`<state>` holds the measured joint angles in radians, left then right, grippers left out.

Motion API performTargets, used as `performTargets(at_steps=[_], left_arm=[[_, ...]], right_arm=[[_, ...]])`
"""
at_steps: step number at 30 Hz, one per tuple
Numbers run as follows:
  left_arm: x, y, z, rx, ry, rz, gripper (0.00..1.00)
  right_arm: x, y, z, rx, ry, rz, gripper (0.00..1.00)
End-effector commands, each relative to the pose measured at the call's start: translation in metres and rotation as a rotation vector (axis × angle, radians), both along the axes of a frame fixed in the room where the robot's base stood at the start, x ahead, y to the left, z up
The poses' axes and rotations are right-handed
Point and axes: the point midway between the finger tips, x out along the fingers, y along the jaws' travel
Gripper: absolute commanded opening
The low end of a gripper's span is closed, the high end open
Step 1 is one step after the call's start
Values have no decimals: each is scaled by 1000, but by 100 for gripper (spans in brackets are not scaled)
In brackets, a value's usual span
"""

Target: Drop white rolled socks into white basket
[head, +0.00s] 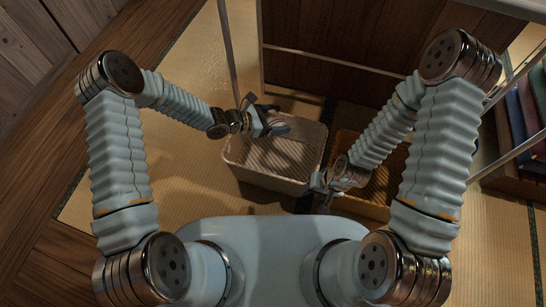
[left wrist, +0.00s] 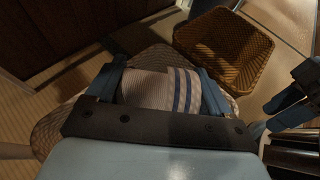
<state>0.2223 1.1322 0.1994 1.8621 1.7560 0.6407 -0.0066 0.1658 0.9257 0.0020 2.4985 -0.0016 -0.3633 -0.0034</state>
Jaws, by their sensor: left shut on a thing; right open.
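My left gripper (head: 268,122) is shut on white rolled socks with blue stripes. In the left wrist view the socks (left wrist: 158,88) sit between the two blue fingers of the left gripper (left wrist: 160,85). The white basket (head: 268,180) stands on the floor, and the left gripper is above its upper part. In the left wrist view the white basket (left wrist: 52,128) shows below and around the socks. My right gripper (head: 320,190) is open near the basket's lower right corner; it also shows at the right of the left wrist view (left wrist: 285,102). Much of the basket's inside is hidden.
A brown wicker basket (head: 375,208) stands right of the white one, partly behind my right arm; it also shows in the left wrist view (left wrist: 225,50). Thin metal posts (head: 228,50) rise behind. A shelf with folded cloths (head: 530,110) is at far right. Tatami at left is clear.

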Motion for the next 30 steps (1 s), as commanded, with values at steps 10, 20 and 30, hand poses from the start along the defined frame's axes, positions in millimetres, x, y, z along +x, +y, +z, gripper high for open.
performTargets(at_steps=[10,20,30], left_arm=[[6,7,-24,-1,-1,55,52],[5,7,-64,0,-2,53,52],[5,7,-66,-1,-2,53,82]], right_arm=[[1,-2,-14,-3,-1,-4,43],[1,-3,-41,-3,1,-6,43],[1,-2,-42,-1,2,-5,43]])
